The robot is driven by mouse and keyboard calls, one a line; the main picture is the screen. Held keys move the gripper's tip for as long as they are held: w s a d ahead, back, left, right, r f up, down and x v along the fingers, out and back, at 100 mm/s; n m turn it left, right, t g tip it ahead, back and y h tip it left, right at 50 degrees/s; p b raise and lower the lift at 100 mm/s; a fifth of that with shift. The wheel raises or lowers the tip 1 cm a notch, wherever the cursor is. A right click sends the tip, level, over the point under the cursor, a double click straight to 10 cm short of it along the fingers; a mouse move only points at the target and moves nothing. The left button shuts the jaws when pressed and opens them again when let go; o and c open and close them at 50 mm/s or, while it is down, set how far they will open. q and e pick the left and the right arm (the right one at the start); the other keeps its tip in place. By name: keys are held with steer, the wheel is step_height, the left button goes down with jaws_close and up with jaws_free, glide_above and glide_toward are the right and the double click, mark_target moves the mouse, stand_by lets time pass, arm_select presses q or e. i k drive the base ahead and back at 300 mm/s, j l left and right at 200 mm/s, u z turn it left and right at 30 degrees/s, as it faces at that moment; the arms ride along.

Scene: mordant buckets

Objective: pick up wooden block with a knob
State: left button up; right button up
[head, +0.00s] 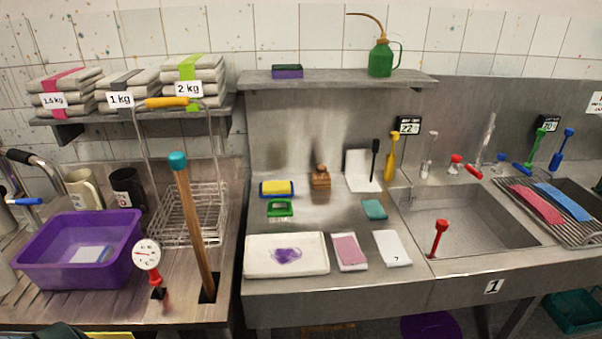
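The wooden block with a knob (320,180) is small and brown. It stands upright on the steel counter in the middle of the head view, near the back wall panel, with its knob on top. It is right of a blue-and-yellow sponge (277,188) and left of a white board leaning at the back (360,172). Nothing covers it from this side. Neither of my grippers shows in the head view.
A green frame (280,209), white tray (287,270), pink pad (350,251) and teal sponge (374,209) lie around the block. A sink (466,225) is to the right. A purple tub (80,250) and tall wooden stick (192,220) stand left.

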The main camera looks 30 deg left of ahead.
mark_target(321, 179)
steer(key=u, duration=0.95)
steer(key=l, duration=0.15)
